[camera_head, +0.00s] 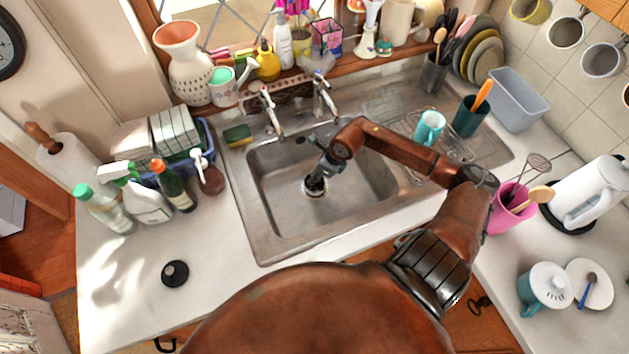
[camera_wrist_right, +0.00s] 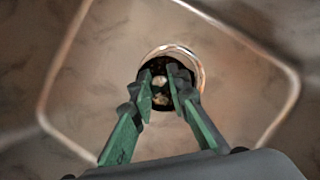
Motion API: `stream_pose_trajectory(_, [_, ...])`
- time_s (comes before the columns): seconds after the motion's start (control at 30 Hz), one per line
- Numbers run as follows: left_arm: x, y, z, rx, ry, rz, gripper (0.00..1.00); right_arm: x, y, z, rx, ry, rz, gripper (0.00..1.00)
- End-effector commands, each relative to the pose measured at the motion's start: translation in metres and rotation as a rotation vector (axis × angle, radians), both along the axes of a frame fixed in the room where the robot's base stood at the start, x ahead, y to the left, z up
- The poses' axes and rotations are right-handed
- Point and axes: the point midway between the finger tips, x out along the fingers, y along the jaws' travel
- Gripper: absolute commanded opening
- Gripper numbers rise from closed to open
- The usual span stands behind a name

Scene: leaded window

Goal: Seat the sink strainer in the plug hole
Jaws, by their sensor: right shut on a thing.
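My right gripper (camera_head: 316,184) reaches down into the sink (camera_head: 275,208), with its fingertips at the plug hole (camera_head: 305,190). In the right wrist view, the two green and dark fingers (camera_wrist_right: 161,84) are closed in on a small piece between their tips. This looks like the sink strainer (camera_wrist_right: 159,82), dark with pale spots, inside the bright ring of the plug hole (camera_wrist_right: 202,72). The fingers hide its sides, and I cannot tell whether it sits fully down or is level. My left gripper is not in view.
A cyan mug (camera_head: 429,128) and a pink pot (camera_head: 505,213) stand to the right.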

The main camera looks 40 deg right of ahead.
Motion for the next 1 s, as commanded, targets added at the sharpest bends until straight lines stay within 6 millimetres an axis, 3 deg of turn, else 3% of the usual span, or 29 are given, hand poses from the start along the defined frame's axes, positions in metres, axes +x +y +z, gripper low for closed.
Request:
stream_pose_trajectory(0.23, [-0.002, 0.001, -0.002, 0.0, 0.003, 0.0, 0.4, 0.006, -0.008, -0.013, 0.002, -0.001, 0.0, 0.0])
stream_pose_trajectory(0.43, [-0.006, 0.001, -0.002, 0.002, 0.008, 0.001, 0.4, 0.006, -0.007, -0.04, 0.003, 0.001, 0.0, 0.0])
stream_pose_trajectory(0.77, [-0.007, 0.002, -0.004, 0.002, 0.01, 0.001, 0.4, 0.006, -0.008, -0.044, -0.001, 0.0, 0.002, 0.0])
stream_pose_trajectory(0.8, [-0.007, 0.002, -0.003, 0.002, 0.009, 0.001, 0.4, 0.006, -0.008, -0.044, -0.001, 0.0, 0.002, 0.17])
stream_pose_trajectory(1.0, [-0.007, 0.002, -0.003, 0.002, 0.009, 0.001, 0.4, 0.006, -0.008, -0.043, 0.0, -0.001, 0.002, 0.31])
